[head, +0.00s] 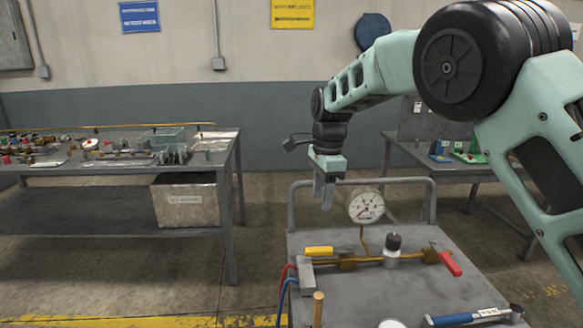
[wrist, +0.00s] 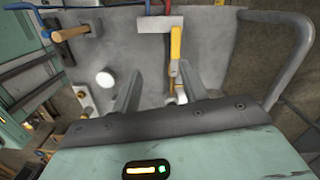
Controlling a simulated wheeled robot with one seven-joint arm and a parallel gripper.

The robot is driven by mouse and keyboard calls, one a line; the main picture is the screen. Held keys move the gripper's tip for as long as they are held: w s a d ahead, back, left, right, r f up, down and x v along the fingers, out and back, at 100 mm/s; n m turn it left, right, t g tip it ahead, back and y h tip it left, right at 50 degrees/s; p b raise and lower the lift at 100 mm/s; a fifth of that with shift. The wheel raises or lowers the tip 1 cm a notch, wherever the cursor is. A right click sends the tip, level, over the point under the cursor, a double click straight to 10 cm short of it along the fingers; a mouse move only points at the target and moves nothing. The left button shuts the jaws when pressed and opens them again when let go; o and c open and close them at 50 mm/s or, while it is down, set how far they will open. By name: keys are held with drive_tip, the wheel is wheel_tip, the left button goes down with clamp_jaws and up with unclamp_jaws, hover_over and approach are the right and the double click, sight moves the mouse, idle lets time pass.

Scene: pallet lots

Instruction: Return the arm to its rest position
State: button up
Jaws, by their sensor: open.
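My gripper (head: 323,194) hangs from my mint-green arm, pointing down above the far left part of a grey metal cart top. In the head view it is just left of a round pressure gauge (head: 366,205). In the wrist view the two fingers of my gripper (wrist: 158,78) stand apart with nothing between them. A yellow handle (wrist: 175,45) shows beyond the right finger; this yellow handle (head: 319,251) is on the brass pipe in the head view. The arm is bent at the elbow and reaches out over the cart.
The cart (head: 375,290) carries a red handle (head: 451,264), a dark-capped valve (head: 393,248), hoses, a wooden handle (head: 318,308) and a blue tool (head: 465,317). Its tubular rail (head: 390,181) rises behind. A cluttered bench (head: 110,165) stands left, another bench (head: 460,168) at back right. Floor between is clear.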

drive_tip(key=s+a+r+n, duration=0.2)
drive_tip(key=s+n, duration=0.6)
drive_tip(key=s, duration=0.5)
drive_tip(key=s+d+f+n, duration=0.2)
drive_tip(key=s+n, duration=0.5)
drive_tip(key=s, duration=0.6)
drive_tip(key=s+d+f+n, duration=0.1)
drive_tip(key=s+d+n, duration=0.2)
drive_tip(key=s+n, duration=0.5)
drive_tip(key=s, duration=0.5)
drive_tip(key=shift+s+f, duration=0.2)
drive_tip(key=shift+f, duration=0.15)
